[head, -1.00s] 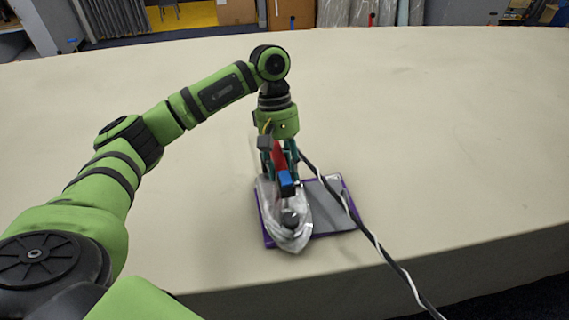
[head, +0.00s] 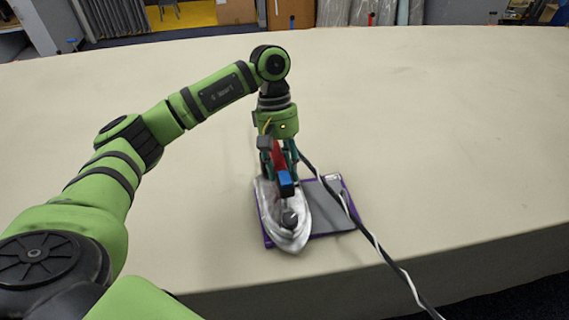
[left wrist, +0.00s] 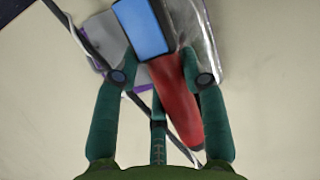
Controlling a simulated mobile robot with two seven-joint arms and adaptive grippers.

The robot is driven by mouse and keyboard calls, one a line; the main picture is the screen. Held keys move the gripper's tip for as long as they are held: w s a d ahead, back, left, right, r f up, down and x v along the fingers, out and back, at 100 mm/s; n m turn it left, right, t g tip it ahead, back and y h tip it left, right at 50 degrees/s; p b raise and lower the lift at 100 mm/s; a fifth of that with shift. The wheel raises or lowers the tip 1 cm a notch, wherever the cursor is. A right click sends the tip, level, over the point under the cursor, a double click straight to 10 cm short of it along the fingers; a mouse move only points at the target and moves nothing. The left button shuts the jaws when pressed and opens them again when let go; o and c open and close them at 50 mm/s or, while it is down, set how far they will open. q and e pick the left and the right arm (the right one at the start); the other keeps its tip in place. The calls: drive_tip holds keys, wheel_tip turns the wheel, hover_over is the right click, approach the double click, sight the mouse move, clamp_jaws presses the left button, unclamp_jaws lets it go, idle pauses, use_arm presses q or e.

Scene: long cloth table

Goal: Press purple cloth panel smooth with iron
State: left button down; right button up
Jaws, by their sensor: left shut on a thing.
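The iron (head: 288,228) has a silver body, a red handle and a blue block at the handle's front. My left gripper (head: 278,160) is shut on its red handle, which also shows between the fingers in the left wrist view (left wrist: 180,95). The iron points toward the table's front edge and covers the left part of the panel. The panel (head: 335,214) shows a grey surface with a purple border. The cloth under the iron is hidden, and I cannot tell if the sole touches it. My right gripper is not in view.
A black and white cord (head: 372,238) runs from the iron across the panel and off the table's front edge. The long cream table (head: 430,130) is otherwise clear. Boxes and wrapped rolls stand beyond its far edge.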

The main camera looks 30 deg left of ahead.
use_arm(q)
drive_tip(key=shift+v, duration=0.9)
drive_tip(key=shift+s+d+r+p, duration=0.1)
drive_tip(key=shift+r+p, duration=0.5)
drive_tip(key=shift+r, duration=0.8)
drive_tip(key=shift+s+d+r+p, duration=0.1)
drive_tip(key=shift+r+p, duration=0.45)
drive_tip(key=shift+r, duration=0.8)
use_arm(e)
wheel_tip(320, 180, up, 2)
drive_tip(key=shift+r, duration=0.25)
use_arm(q)
drive_tip(key=shift+w, duration=0.15)
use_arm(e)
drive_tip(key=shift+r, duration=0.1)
